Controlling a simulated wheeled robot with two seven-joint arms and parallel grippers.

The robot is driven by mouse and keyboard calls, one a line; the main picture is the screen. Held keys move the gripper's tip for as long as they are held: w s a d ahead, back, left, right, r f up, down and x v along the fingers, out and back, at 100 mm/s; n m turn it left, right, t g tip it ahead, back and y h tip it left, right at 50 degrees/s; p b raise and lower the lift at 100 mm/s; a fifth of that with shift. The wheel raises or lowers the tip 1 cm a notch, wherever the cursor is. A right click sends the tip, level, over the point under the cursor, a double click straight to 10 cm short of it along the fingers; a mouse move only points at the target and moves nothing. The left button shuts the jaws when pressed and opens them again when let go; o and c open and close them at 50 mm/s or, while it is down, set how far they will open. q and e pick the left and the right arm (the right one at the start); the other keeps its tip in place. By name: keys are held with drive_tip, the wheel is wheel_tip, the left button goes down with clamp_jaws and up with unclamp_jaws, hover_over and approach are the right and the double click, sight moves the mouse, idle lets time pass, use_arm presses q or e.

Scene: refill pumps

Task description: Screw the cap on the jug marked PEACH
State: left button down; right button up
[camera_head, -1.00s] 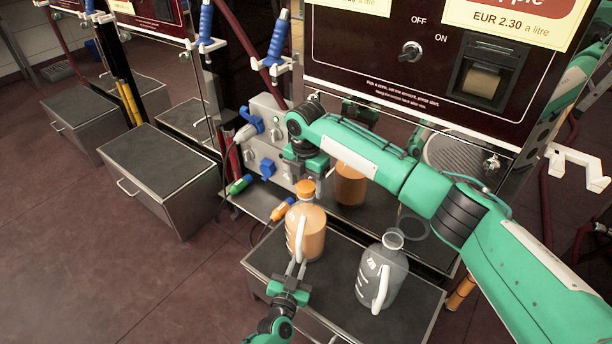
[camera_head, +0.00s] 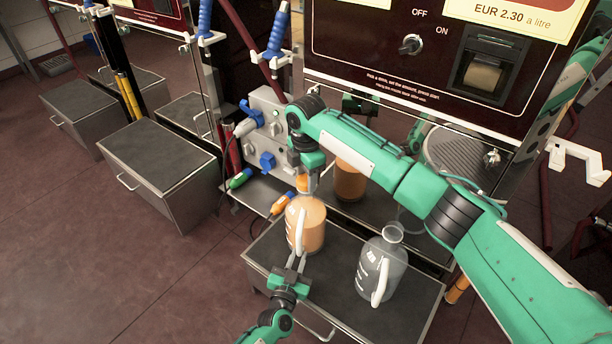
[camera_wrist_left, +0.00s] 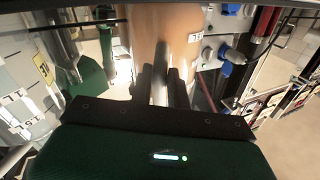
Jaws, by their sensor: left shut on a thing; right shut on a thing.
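The jug of orange-tan liquid (camera_head: 311,229) stands upright on the dark stand top (camera_head: 268,256); its marking is not readable. An orange cap (camera_head: 302,184) sits at its mouth, partly hidden by my right gripper; whether its thread is engaged cannot be told. My right gripper (camera_head: 311,178) points down from above and is shut on the cap. My left gripper (camera_head: 296,264) is shut on the jug's pale handle (camera_head: 299,232), on the near side. The left wrist view shows the jug (camera_wrist_left: 150,25) close up, with the left fingers (camera_wrist_left: 164,84) at its handle.
A clear grey jug (camera_head: 387,262) with a pale handle stands to the right on the same stand. Behind are the dispenser panel (camera_head: 350,40), a grey valve box (camera_head: 268,130) and green and orange-tipped nozzles (camera_head: 282,203). My right arm spans the space above the stand.

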drive_tip(key=m, duration=0.3)
drive_tip(key=shift+m, duration=0.3)
drive_tip(key=m, duration=1.2)
drive_tip(key=shift+a, duration=0.1)
drive_tip(key=m, duration=1)
drive_tip(key=shift+m, duration=0.4)
drive_tip(key=o, duration=1.2)
drive_tip(key=shift+c, duration=0.2)
wheel_tip(320, 180, up, 12)
